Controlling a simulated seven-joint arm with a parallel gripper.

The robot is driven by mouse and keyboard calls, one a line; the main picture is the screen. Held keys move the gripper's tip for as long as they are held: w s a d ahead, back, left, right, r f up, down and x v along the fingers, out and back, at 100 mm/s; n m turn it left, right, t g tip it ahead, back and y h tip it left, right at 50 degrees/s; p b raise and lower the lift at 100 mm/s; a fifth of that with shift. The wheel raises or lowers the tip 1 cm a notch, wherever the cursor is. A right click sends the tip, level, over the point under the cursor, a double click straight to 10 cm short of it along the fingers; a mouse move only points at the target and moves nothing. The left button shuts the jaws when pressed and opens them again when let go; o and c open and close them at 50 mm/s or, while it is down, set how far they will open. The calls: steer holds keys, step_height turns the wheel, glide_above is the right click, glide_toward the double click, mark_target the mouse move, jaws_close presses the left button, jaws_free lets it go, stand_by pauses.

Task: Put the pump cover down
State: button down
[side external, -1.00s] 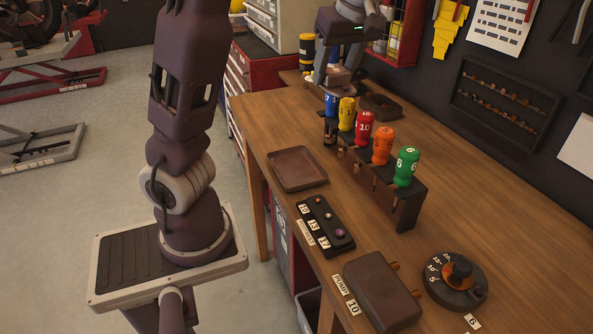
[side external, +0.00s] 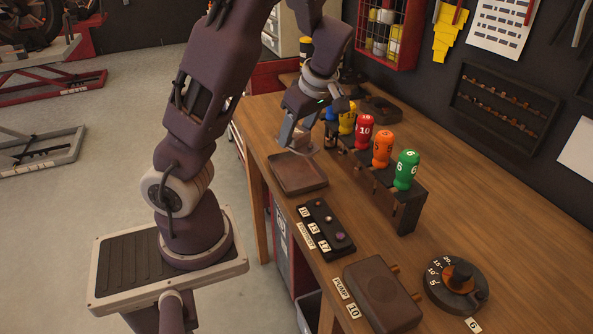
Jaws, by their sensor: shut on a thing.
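My gripper (side external: 301,133) is above the far edge of a shallow brown tray (side external: 292,188) on the workbench. It is shut on a small brownish piece, which I take to be the pump cover (side external: 303,143). The piece is partly hidden by the fingers and small in view. I cannot tell whether it touches the tray. A brown block, the pump (side external: 378,290), lies at the bench's front beside its PUMP and 10 labels.
A rack (side external: 405,205) with several coloured, numbered drivers stands right of the tray. A black socket holder (side external: 325,232) lies in front of the tray. A round dial (side external: 458,288) sits at the front right. Another dark tray (side external: 381,109) is behind the rack.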

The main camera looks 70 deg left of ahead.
mark_target(292, 171)
step_height(292, 171, down, 8)
steer(key=shift+f, duration=0.15)
steer(key=shift+f, duration=0.1)
steer(key=c, duration=0.9)
jaws_free()
steer(key=shift+o, duration=0.2)
